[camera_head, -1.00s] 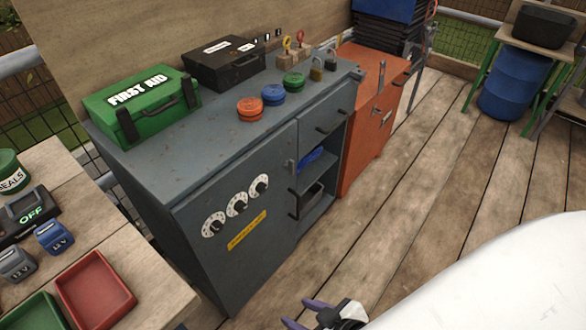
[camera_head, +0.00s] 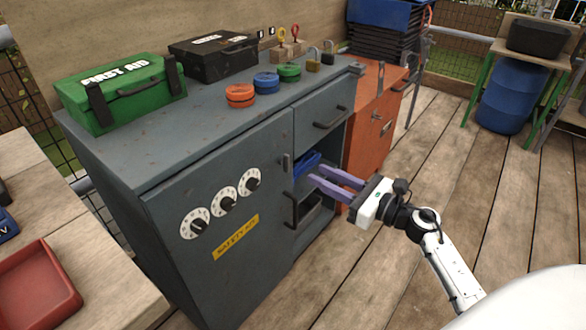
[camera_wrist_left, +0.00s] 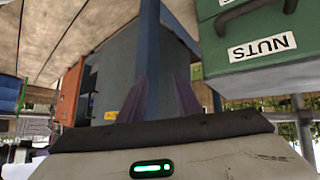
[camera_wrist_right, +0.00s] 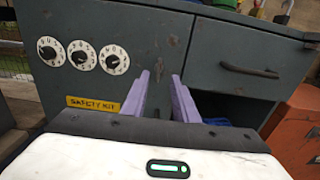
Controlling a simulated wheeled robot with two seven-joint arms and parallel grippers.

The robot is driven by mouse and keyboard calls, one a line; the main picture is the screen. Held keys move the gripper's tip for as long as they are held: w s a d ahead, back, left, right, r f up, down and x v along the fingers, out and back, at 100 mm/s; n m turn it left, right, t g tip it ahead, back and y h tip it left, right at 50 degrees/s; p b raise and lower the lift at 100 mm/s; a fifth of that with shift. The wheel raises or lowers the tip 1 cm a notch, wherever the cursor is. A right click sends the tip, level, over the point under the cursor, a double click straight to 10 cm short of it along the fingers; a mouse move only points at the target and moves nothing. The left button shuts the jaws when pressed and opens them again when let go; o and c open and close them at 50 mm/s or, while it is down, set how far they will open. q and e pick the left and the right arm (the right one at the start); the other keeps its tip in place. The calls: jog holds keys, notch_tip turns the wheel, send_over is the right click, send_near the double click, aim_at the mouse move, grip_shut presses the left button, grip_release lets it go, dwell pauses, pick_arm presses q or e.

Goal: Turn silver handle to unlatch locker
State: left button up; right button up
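The grey locker (camera_head: 165,255) has a front door with three dials and a yellow SAFETY KIT label. A small metal latch piece (camera_head: 286,163) sits at the door's right edge, with a dark pull handle (camera_head: 290,208) lower down. I cannot tell for sure which part is the silver handle. My right gripper (camera_head: 316,172) is open and empty, in front of the open shelves just right of the door edge. In the right wrist view its fingers (camera_wrist_right: 159,78) point at the locker front. My left gripper (camera_wrist_left: 160,75) shows only in its own wrist view, open and empty.
An orange cabinet (camera_head: 365,145) with metal fittings stands right of the locker. A green first aid box (camera_head: 120,92), black case (camera_head: 213,55) and coloured discs (camera_head: 266,82) lie on top. A red tray (camera_head: 40,290) is on the left table.

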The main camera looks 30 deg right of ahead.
aim_at(289, 160)
jog(key=x, duration=0.9)
jog(key=shift+w+a, duration=0.15)
jog(key=shift+w, duration=0.1)
grip_shut()
